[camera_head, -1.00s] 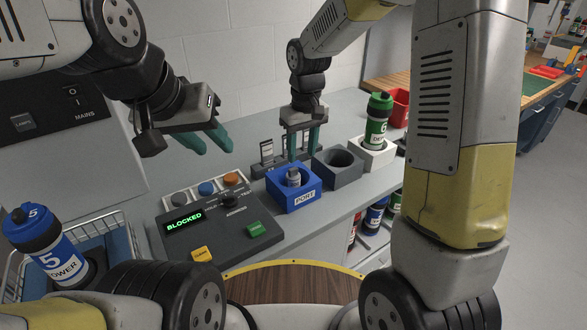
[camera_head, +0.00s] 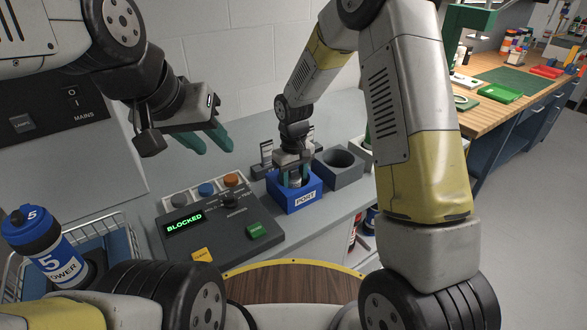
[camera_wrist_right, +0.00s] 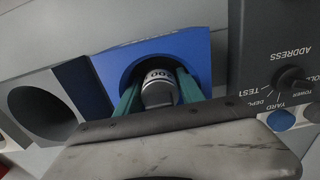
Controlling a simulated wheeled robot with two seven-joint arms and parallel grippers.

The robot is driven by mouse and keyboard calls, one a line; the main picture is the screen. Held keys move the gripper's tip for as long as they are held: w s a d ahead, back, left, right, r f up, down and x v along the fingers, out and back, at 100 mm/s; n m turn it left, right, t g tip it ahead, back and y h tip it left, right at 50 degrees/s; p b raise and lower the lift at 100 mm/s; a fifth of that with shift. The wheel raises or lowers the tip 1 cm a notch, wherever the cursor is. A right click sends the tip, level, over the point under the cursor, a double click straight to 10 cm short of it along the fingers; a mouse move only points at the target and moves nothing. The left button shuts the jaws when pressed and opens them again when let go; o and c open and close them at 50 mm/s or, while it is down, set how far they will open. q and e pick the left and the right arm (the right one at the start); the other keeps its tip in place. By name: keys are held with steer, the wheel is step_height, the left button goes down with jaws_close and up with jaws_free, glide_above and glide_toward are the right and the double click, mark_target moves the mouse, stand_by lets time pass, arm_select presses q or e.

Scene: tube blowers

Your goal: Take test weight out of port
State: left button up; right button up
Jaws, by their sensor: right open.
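The blue port block (camera_head: 296,202) stands on the grey counter, with the label PORT on its front. My right gripper (camera_head: 296,178) is lowered over the port. In the right wrist view its green fingers (camera_wrist_right: 158,92) reach into the opening, one on each side of the weight, open around it. My left gripper (camera_head: 207,143) is open and empty, above the counter at the left.
A dark control panel (camera_head: 222,212) left of the port displays BLOCKED. A grey block with a round hole (camera_head: 340,166) stands just right of the port. A blue bottle marked 5 (camera_head: 45,248) leans in a wire basket at the lower left.

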steer(key=shift+c, duration=0.3)
jaws_close()
steer(key=shift+r, duration=0.1)
